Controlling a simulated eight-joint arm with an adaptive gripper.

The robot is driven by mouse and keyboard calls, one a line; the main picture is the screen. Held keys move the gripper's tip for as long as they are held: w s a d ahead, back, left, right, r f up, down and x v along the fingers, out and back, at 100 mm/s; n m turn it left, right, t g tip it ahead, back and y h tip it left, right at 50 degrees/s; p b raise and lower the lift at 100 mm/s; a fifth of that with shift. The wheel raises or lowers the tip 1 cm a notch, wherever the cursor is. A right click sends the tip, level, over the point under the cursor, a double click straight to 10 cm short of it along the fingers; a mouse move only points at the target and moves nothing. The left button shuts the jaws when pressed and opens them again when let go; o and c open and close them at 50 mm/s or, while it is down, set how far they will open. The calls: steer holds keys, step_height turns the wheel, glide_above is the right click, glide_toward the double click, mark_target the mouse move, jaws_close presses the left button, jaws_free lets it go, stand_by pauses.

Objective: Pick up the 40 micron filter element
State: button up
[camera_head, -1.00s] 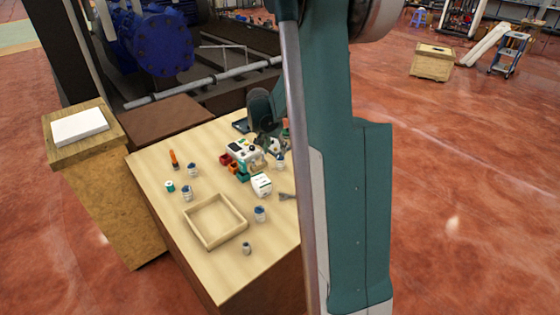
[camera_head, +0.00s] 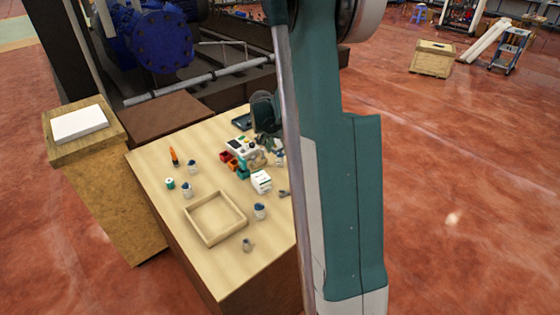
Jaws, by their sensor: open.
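Several small white-and-blue cylinders stand upright on the light wooden table (camera_head: 150,165): one at the back left (camera_head: 193,167), one at the left (camera_head: 187,190), and one right of the wooden tray (camera_head: 260,211). Another sits partly hidden beside my arm (camera_head: 279,158). A smaller grey cylinder (camera_head: 247,245) stands near the front. Their labels are too small to read, so I cannot tell which is the 40 micron filter element. My gripper (camera_head: 272,145) is open at the back right of the table, near a white device (camera_head: 243,149); its fingertips are hard to make out.
An empty shallow wooden tray (camera_head: 190,222) lies mid-table. Red, orange and teal bins (camera_head: 233,163), a white box (camera_head: 261,182), an orange-tipped bottle (camera_head: 174,157) and a green-white spool (camera_head: 170,184) stand around. My arm hides the table's right side. The front left is clear.

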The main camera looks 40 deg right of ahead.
mark_target(280, 153)
steer(key=shift+d+f, duration=0.1)
steer(key=shift+f, duration=0.1)
stand_by(0.3)
steer(key=shift+x, duration=2.5)
steer(key=shift+c, duration=0.7)
steer(key=c, duration=0.8)
